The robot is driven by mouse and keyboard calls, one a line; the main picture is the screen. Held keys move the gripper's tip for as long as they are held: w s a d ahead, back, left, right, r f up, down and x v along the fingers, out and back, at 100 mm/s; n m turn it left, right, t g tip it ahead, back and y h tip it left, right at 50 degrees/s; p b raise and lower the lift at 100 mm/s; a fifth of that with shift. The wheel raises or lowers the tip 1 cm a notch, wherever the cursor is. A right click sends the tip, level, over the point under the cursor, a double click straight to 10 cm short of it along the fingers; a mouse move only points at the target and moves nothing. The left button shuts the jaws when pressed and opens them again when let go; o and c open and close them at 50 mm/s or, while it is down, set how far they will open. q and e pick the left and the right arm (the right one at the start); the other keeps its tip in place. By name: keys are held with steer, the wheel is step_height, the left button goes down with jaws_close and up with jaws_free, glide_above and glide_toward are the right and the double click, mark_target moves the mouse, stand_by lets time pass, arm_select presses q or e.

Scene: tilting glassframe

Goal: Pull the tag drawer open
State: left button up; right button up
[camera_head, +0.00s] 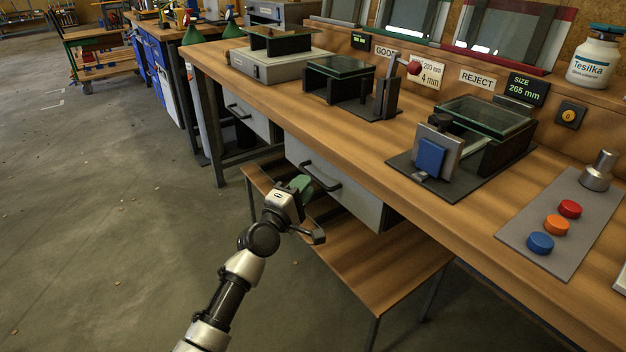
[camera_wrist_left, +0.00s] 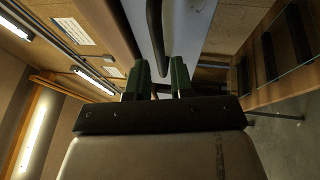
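A grey drawer (camera_head: 345,196) with a dark bar handle (camera_head: 321,177) hangs under the middle of the wooden workbench. It looks shut. No tag label is readable on it. My left gripper (camera_head: 303,184) has green fingers and is just left of this handle. In the left wrist view the two green fingers (camera_wrist_left: 161,78) stand apart with a gap between them. The dark handle bar (camera_wrist_left: 155,35) lies ahead of that gap, against the pale drawer front (camera_wrist_left: 188,30). I cannot tell whether the fingers touch it. My right gripper is in neither view.
A second grey drawer (camera_head: 246,116) is farther left under the bench. A low wooden shelf (camera_head: 375,262) runs beneath the drawer, below my gripper. Glass fixtures (camera_head: 340,68) and a button panel (camera_head: 560,222) stand on the bench top. The floor at left is open.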

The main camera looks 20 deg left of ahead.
mark_target(312, 175)
arm_select(q)
steer(key=shift+b+x, duration=0.3)
steer(key=shift+x, duration=1.7)
jaws_close()
